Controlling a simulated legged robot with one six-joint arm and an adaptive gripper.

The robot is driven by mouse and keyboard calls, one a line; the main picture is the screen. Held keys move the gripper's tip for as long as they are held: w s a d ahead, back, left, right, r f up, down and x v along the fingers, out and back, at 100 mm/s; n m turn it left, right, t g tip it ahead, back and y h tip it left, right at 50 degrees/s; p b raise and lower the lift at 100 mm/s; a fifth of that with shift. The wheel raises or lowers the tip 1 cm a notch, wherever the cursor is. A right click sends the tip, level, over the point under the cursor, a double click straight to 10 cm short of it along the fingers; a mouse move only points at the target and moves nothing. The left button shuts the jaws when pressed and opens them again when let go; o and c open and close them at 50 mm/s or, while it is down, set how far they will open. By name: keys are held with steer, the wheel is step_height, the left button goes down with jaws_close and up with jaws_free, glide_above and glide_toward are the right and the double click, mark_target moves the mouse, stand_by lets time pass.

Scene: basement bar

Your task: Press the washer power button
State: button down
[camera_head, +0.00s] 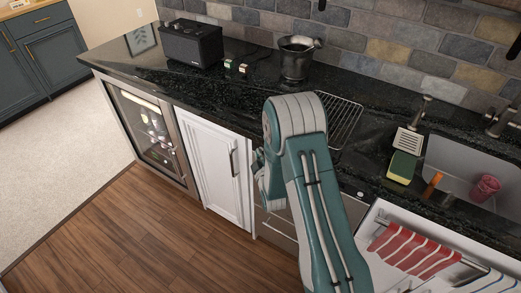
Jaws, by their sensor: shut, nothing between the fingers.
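A stainless-steel appliance front (276,232) shows under the counter, right of the white cabinet door; it may be the washer. My arm covers much of it, and I cannot make out a power button. My arm rises from the bottom, bends above the counter edge and folds down behind itself. Part of my gripper end (265,190) shows left of the forearm, in front of the appliance's upper left part. It is shut and empty; its fingertips are mostly hidden. I cannot tell whether it touches the appliance.
A glass-door cooler (150,130) and white cabinet (215,165) stand left. The black counter (240,105) holds a radio (190,43), metal pitcher (296,58), wire rack (340,118) and sponge (402,167). A sink (460,165) and striped towel (415,250) are right. The wooden floor (130,235) is clear.

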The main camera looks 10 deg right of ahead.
steer(key=shift+w+d+r, duration=0.15)
steer(key=shift+w+d, duration=0.15)
steer(key=shift+d, duration=0.05)
stand_by(1.0)
steer(key=shift+s+a, duration=0.1)
steer(key=shift+s, duration=0.15)
stand_by(0.3)
steer(key=s+a, duration=0.4)
steer(key=shift+s+a, duration=0.25)
steer(key=shift+a, duration=0.15)
stand_by(0.4)
